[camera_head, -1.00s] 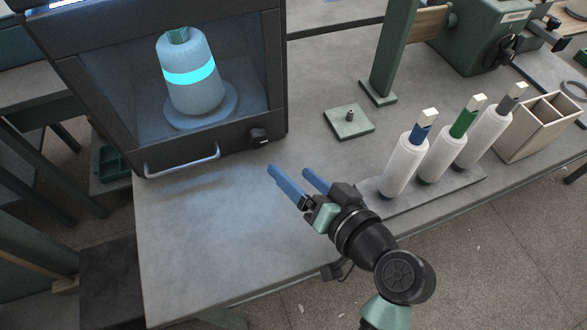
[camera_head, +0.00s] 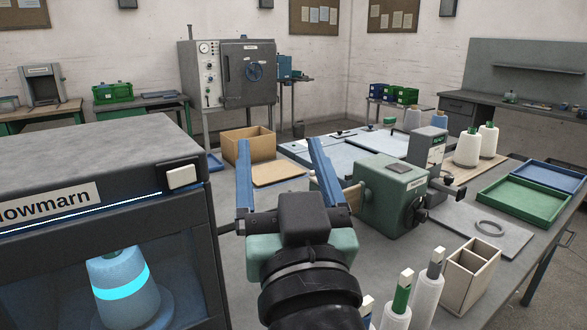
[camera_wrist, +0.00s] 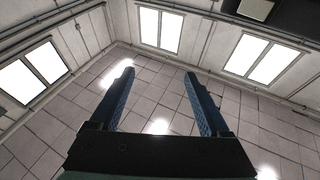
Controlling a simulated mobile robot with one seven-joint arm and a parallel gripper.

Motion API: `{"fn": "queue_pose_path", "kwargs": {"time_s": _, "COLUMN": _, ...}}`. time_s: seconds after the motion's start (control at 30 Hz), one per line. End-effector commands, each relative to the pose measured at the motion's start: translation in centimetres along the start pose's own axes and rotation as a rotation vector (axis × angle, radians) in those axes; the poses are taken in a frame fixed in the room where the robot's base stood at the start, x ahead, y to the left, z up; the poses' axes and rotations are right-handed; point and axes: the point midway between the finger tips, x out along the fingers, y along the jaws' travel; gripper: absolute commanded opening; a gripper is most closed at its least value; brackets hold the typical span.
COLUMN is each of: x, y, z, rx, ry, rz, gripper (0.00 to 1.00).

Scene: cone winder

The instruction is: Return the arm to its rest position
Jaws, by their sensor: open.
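My gripper (camera_head: 283,180) is open and empty, raised above the table with its two blue fingers pointing up in the head view. In the wrist view my gripper (camera_wrist: 160,95) also shows its fingers wide apart, with nothing between them; behind them are only ceiling tiles, lights and wall panels. My black and green wrist and arm hide part of the table in the head view.
A dark cabinet (camera_head: 100,170) stands at the left with a lit yarn cone (camera_head: 122,288) inside. A green machine (camera_head: 390,192) stands right of my gripper. Wrapped white spools (camera_head: 427,298) and a divided box (camera_head: 470,278) are at lower right. A cardboard box (camera_head: 248,146) is behind.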

Motion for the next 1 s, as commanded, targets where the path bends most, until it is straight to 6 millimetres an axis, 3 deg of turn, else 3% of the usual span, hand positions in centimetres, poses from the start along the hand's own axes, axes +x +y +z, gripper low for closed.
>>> {"fn": "queue_pose_path", "kwargs": {"time_s": 0.03, "x": -0.4, "y": -0.3, "z": -4.3, "rx": -0.034, "ry": 0.114, "rz": 0.026, "gripper": 0.80}}
{"fn": "queue_pose_path", "kwargs": {"time_s": 0.23, "x": -4.9, "y": -1.4, "z": -18.7, "rx": -0.132, "ry": 0.518, "rz": 0.134, "gripper": 0.80}}
{"fn": "queue_pose_path", "kwargs": {"time_s": 0.3, "x": -3.0, "y": -1.3, "z": -21.3, "rx": -0.127, "ry": 0.485, "rz": 0.132, "gripper": 0.80}}
{"fn": "queue_pose_path", "kwargs": {"time_s": 0.5, "x": -1.0, "y": -1.4, "z": -26.6, "rx": -0.128, "ry": 0.479, "rz": 0.131, "gripper": 0.80}}
{"fn": "queue_pose_path", "kwargs": {"time_s": 0.63, "x": -0.1, "y": -1.5, "z": -29.1, "rx": -0.128, "ry": 0.477, "rz": 0.130, "gripper": 0.80}}
{"fn": "queue_pose_path", "kwargs": {"time_s": 0.8, "x": 0.5, "y": -1.6, "z": -30.5, "rx": -0.128, "ry": 0.475, "rz": 0.130, "gripper": 0.80}}
{"fn": "queue_pose_path", "kwargs": {"time_s": 1.0, "x": 0.5, "y": -1.6, "z": -30.4, "rx": -0.128, "ry": 0.474, "rz": 0.130, "gripper": 0.80}}
